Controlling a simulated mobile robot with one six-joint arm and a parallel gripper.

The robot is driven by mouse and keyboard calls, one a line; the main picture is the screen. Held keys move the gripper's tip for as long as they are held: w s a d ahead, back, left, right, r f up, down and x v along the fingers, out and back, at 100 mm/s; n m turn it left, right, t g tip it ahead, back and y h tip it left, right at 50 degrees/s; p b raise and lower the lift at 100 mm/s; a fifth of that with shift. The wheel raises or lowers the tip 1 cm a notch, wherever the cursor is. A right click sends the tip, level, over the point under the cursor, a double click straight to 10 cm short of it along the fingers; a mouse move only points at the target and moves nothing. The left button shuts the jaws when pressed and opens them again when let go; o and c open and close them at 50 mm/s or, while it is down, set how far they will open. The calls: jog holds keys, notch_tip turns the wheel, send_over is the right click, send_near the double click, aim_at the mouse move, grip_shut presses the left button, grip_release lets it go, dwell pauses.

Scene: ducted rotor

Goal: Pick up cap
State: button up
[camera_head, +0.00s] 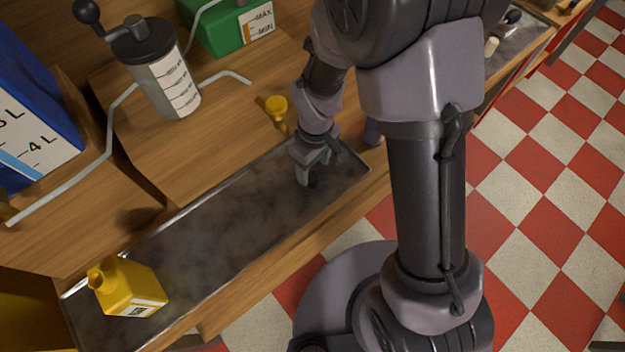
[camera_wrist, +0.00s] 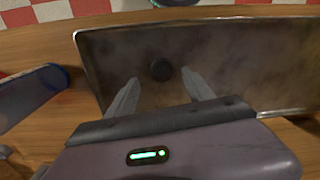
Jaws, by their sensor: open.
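A small dark round cap (camera_wrist: 161,70) lies on the grey metal tray (camera_wrist: 110,55). In the wrist view it sits between and slightly beyond the tips of my open gripper (camera_wrist: 160,78), with clear space on both sides. In the head view my gripper (camera_head: 308,180) points down at the right end of the tray (camera_head: 215,225). The cap (camera_head: 314,183) shows there only as a small dark spot beside the fingers, partly hidden. Whether the fingertips touch the tray is unclear.
A yellow bottle (camera_head: 130,288) stands at the tray's left end. A small yellow piece (camera_head: 277,106) is on the wooden surface behind. A blue-ended object (camera_wrist: 35,95) is left of the tray.

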aim_at(313, 177)
notch_tip(313, 177, down, 4)
jog(key=shift+a+f+b, duration=0.1)
jog(key=shift+a+b, duration=0.05)
jog(key=shift+b, duration=0.65)
jog(key=shift+s, duration=0.1)
jog(key=shift+c, duration=0.9)
grip_shut()
jog(key=shift+r, duration=0.2)
